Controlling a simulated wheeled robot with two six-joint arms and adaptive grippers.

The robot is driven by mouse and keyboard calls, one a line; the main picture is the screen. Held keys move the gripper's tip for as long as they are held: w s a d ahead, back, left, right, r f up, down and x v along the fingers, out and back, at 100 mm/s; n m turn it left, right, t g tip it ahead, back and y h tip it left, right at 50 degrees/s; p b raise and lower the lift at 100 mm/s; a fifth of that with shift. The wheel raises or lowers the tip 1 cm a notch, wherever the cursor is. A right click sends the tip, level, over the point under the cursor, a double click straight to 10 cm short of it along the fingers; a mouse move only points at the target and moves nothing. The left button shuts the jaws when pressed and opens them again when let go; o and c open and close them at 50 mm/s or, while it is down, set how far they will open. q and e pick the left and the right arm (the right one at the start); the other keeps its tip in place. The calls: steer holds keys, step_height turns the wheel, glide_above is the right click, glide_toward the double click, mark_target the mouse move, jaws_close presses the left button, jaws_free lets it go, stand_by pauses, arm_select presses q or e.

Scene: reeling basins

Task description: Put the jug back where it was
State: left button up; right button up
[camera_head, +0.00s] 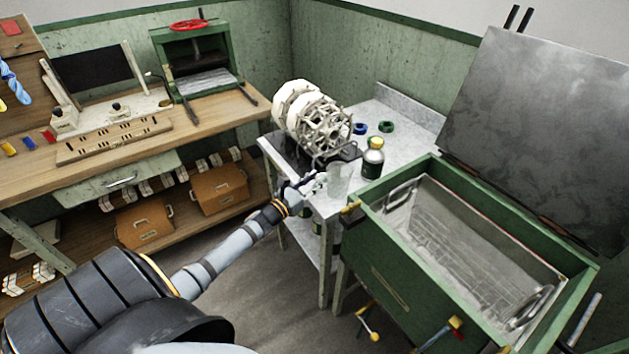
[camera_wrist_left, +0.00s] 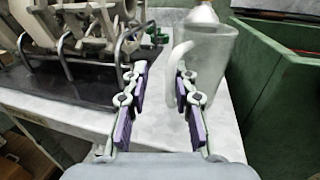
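The clear, greyish jug (camera_head: 339,181) stands upright on the pale grey side table (camera_head: 405,112), near its front edge. In the left wrist view the jug (camera_wrist_left: 212,62) is at the right of centre, its handle (camera_wrist_left: 178,72) turned toward my gripper. My left gripper (camera_head: 314,181) is just left of the jug. In the left wrist view its purple-padded fingers (camera_wrist_left: 160,75) are apart with nothing held between them. The right fingertip overlaps the handle's edge in the picture; I cannot tell whether they touch. My right gripper is in neither view.
A reel machine (camera_head: 318,122) on a dark base stands left of the jug. A capped bottle (camera_head: 373,158) stands close behind it. The green basin (camera_head: 385,232) with its raised lid (camera_head: 540,125) is at the right. A wooden workbench (camera_head: 215,122) stands at the left.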

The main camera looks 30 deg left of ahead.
arm_select(q)
steer(key=shift+r, duration=0.1)
steer(key=shift+s+r, duration=0.1)
steer(key=shift+s, duration=0.1)
steer(key=s+a+p, duration=0.1)
steer(key=s+p, duration=0.3)
steer(key=s, duration=0.7)
steer(key=shift+s+a+f+p, duration=0.25)
steer(key=shift+a+f+p, duration=0.05)
steer(key=shift+a, duration=0.05)
